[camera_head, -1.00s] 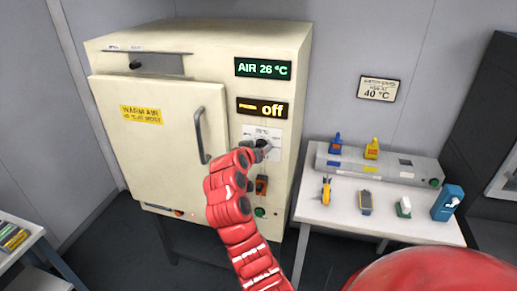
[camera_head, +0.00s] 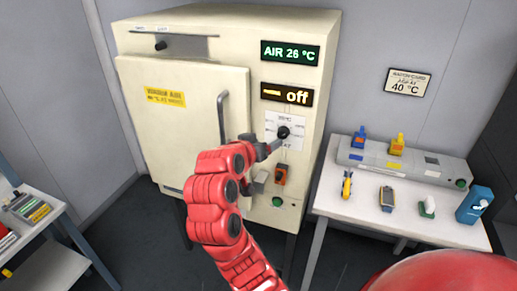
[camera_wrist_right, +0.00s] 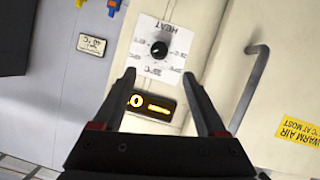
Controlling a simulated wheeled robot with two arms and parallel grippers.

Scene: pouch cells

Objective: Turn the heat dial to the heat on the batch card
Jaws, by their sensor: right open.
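The heat dial (camera_head: 283,132) is a black round knob on a white scale plate on the front of the cream oven. It also shows in the right wrist view (camera_wrist_right: 159,48), upside down, with temperature marks around it. The batch card (camera_head: 408,82) on the wall reads 40 °C and shows in the right wrist view (camera_wrist_right: 92,44). My right gripper (camera_wrist_right: 158,74) is open and empty, its fingers pointing at the dial; I see no contact in the wrist view. In the head view its tip (camera_head: 270,148) is beside the knob, lower left. My left gripper is not in view.
The oven (camera_head: 230,22) has a green AIR 26 °C display (camera_head: 290,53) and an amber "off" display (camera_head: 287,95). An orange switch (camera_head: 281,174) and a green button (camera_head: 277,201) sit below the dial. The door handle (camera_head: 222,120) stands out left. A white table (camera_head: 370,215) holds small tools.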

